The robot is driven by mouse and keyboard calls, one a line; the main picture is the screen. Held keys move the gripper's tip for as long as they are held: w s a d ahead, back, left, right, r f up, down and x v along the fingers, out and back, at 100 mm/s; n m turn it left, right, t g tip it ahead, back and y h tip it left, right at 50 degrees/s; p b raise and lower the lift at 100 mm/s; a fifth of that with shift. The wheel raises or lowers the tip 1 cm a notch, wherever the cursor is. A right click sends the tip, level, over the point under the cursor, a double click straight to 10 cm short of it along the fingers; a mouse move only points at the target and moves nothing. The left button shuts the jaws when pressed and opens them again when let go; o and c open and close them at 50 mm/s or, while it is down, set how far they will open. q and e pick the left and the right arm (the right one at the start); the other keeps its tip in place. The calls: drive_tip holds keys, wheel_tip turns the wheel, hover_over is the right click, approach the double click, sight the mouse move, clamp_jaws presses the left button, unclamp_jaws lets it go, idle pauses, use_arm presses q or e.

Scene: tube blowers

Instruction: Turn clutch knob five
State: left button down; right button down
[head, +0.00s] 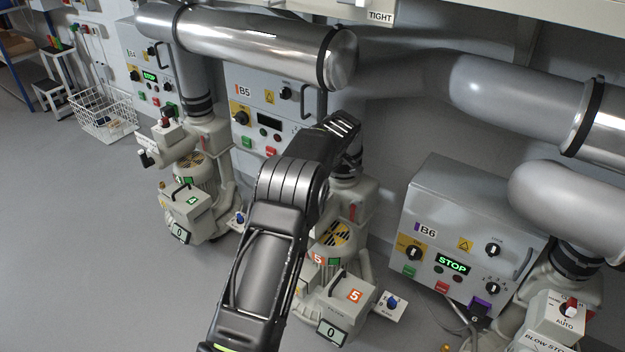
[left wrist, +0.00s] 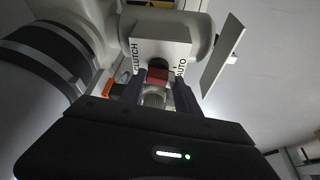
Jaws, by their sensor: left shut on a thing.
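Clutch knob five (left wrist: 158,75) is a dark knob with a red part, on a pale box lettered CLUTCH on the left and AUTO on the right in the left wrist view. My left gripper (left wrist: 157,90) has its fingers on either side of the knob and is shut on it. Which marking the knob points to is unclear. In the head view my left arm reaches over blower five (head: 355,292), and the wrist end covers its clutch box and knob. My right gripper is not in view.
Control box B5 (head: 270,75) stands behind my arm, and box B6 (head: 420,195) with a lit STOP display is to the right. Large metal pipes (head: 265,42) run overhead. A neighbouring blower (head: 185,215) stands left.

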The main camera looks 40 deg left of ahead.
use_arm(q)
drive_tip(key=shift+n+g+p, duration=0.3)
drive_tip(key=shift+n+p, duration=0.2)
drive_tip(key=shift+n, duration=0.3)
drive_tip(key=c, duration=0.9)
unclamp_jaws()
drive_tip(key=p+v, duration=0.1)
drive_tip(key=v, duration=0.6)
drive_tip(key=shift+d+r, duration=0.15)
drive_tip(key=shift+r, duration=0.25)
